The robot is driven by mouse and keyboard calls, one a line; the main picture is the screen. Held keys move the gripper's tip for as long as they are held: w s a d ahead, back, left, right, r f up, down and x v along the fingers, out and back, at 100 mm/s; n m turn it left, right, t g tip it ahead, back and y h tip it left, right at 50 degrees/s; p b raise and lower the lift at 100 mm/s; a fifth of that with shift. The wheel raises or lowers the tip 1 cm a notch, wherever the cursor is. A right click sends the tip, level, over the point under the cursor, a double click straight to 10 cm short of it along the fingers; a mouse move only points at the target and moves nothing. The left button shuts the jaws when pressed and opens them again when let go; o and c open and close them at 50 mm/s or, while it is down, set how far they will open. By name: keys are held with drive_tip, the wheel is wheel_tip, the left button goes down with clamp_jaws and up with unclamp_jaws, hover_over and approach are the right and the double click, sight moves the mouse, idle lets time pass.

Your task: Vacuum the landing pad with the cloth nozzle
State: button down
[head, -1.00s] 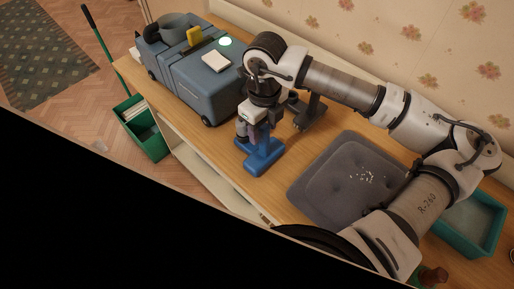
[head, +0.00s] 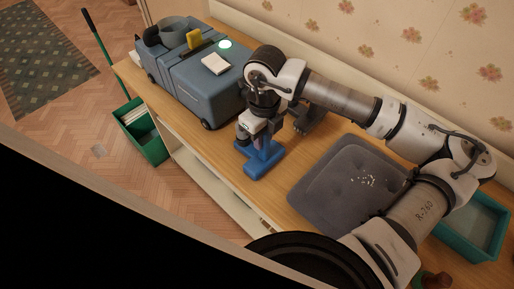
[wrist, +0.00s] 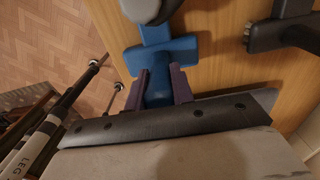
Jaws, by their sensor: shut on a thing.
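A blue nozzle (head: 263,160) with a flat T-shaped foot stands on the wooden bench top. My gripper (head: 255,135) is over it. In the wrist view the purple fingers (wrist: 160,90) are on both sides of the blue nozzle (wrist: 178,52) and shut on it. The fingers hide part of its upper body. The landing pad (head: 330,190) is a grey tufted cushion to the right of the nozzle, with white crumbs (head: 364,181) on it. My arm covers the pad's right edge.
A dark nozzle (head: 309,117) stands just behind; its bristles show in the wrist view (wrist: 275,37). A blue-grey vacuum body (head: 215,95) with a lit green button is at the left. A teal tray (head: 480,240) is right of the pad. A green bin (head: 150,140) stands on the floor.

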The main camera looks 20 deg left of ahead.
drive_tip(key=shift+a+r+p, duration=0.15)
drive_tip(key=shift+r+p, duration=1)
drive_tip(key=shift+r, duration=2.4)
drive_tip(key=shift+r+p, duration=0.95)
drive_tip(key=shift+r, duration=1.55)
drive_tip(key=shift+w+f, duration=0.1)
